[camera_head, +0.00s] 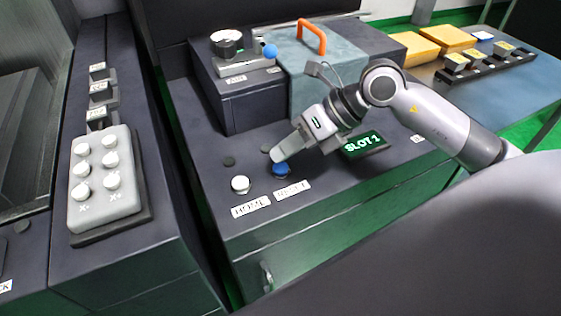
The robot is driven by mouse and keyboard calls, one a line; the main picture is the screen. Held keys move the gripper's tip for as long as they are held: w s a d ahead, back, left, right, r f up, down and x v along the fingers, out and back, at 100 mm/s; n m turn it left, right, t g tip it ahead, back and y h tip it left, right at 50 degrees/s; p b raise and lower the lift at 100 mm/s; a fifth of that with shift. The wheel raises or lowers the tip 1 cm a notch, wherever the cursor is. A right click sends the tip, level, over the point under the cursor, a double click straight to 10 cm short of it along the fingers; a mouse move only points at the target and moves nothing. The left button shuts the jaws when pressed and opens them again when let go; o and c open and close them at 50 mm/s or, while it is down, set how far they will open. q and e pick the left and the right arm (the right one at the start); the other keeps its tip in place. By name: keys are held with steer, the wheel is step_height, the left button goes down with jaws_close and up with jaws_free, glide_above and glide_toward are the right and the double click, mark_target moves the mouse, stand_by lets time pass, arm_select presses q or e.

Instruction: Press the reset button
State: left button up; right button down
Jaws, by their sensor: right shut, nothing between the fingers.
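The blue reset button (281,170) sits on the dark console top (215,176), behind a label reading RESET (292,190). My right gripper (278,157) is shut and empty, its tips pointing down right at the blue button. The fingertips overlap the button's upper edge in the picture; I cannot tell whether they touch it or press it. A white button (240,184) with a HOME label (250,205) stands to the left of the blue one. My left gripper is not in view.
Behind stand a blue-grey box with an orange handle (312,36) and a raised block with a blue-knobbed lever (269,51). A grey keypad (104,200) is at left. Yellow boxes (415,47) lie on the right table.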

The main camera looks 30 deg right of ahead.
mark_target(286, 166)
steer(key=shift+r, duration=0.1)
step_height(286, 166, up, 5)
steer(key=p, duration=0.3)
steer(key=shift+p, duration=0.4)
stand_by(1.0)
